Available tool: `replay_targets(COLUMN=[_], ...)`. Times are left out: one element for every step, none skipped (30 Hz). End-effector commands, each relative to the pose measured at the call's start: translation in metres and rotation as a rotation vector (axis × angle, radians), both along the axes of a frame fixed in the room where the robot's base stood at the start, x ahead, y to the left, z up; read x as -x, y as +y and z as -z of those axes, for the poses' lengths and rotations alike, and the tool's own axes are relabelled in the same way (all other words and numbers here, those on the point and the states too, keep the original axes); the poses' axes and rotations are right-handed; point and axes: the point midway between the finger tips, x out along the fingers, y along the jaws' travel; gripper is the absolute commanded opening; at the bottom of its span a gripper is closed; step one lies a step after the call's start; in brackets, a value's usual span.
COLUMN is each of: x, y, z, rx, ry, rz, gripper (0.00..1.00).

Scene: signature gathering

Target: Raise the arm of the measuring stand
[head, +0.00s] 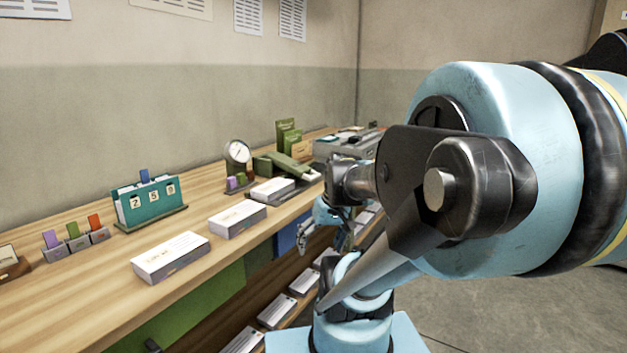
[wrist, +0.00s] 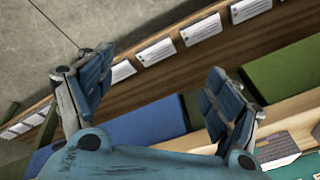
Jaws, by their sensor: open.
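A round white dial on a dark stand (head: 238,153) stands on the counter in the head view. To its right, a green lever-like arm (head: 284,165) slopes down to the right over a dark base with a pale end. I cannot tell for certain which of these is the measuring stand. My gripper (head: 324,240) hangs in front of the counter's edge, to the right of and below both, apart from them. In the wrist view my gripper (wrist: 160,82) is open, with nothing between its fingers. Neither candidate is clearly recognisable in the wrist view.
White boxes (head: 171,257) line the wooden counter (head: 75,285). A teal number holder (head: 150,201) and small coloured blocks (head: 75,240) stand left. A grey machine (head: 343,146) is at the far end. White cards (wrist: 155,51) line a lower shelf beside a blue panel (wrist: 145,125).

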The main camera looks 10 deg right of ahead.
Motion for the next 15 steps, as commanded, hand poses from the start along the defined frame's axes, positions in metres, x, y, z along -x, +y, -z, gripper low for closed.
replay_targets(x=[-0.011,-0.016,-0.023,-0.029,-0.035,-0.043,-0.049,-0.055,-0.063,-0.069,-0.075,-0.083,-0.09,-0.097,-0.105], y=[0.002,0.004,0.006,0.008,0.009,0.011,0.012,0.013,0.014,0.015,0.015,0.016,0.015,0.015,0.015], z=[-0.004,-0.006,-0.009,-0.011,-0.013,-0.015,-0.018,-0.019,-0.022,-0.024,-0.026,-0.028,-0.03,-0.032,-0.034], rx=[-0.028,-0.045,-0.068,-0.086,-0.103,-0.124,-0.141,-0.158,-0.18,-0.196,-0.213,-0.234,-0.249,-0.264,-0.284], ry=[-0.006,-0.01,-0.018,-0.025,-0.031,-0.041,-0.049,-0.057,-0.069,-0.079,-0.09,-0.105,-0.117,-0.129,-0.146], rz=[-0.013,-0.022,-0.037,-0.048,-0.057,-0.071,-0.081,-0.092,-0.107,-0.115,-0.126,-0.139,-0.149,-0.158,-0.172], gripper=[0.83,0.83,0.83,0.83,0.83,0.83,0.83,0.83,0.83,0.83,0.83,0.83,0.83,0.83,0.83])
